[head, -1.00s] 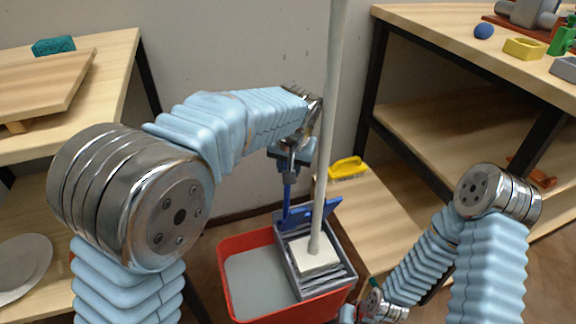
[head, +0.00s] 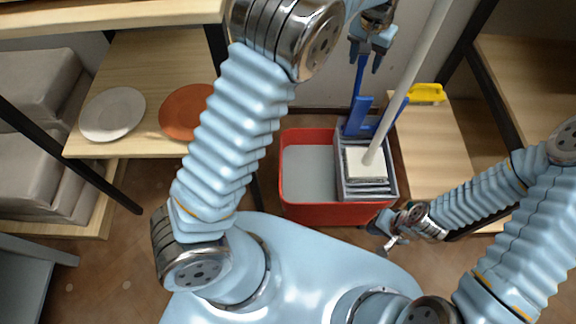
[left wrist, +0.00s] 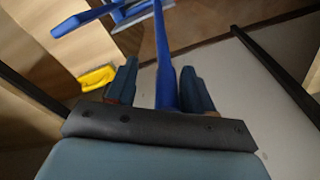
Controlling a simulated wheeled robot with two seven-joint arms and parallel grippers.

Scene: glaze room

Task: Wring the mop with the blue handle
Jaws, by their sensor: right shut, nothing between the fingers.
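In the head view, a mop with a pale pole (head: 418,72) stands tilted, its white head (head: 364,162) in the grey wringer (head: 348,184) on the red bucket (head: 290,201). The wringer's blue lever (head: 358,82) rises at its back, beside the pole. My left gripper (head: 365,57) is at the lever's top. The left wrist view shows the lever (left wrist: 163,55) between its open fingers, with a visible gap on the left side. My right gripper (head: 384,236) is shut and empty, low beside the bucket's front right corner.
A yellow brush (head: 427,93) lies on the low wooden board (head: 430,150) right of the bucket. A shelf at left holds a white plate (head: 112,113) and an orange plate (head: 187,112). Wooden shelving with dark posts stands at right.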

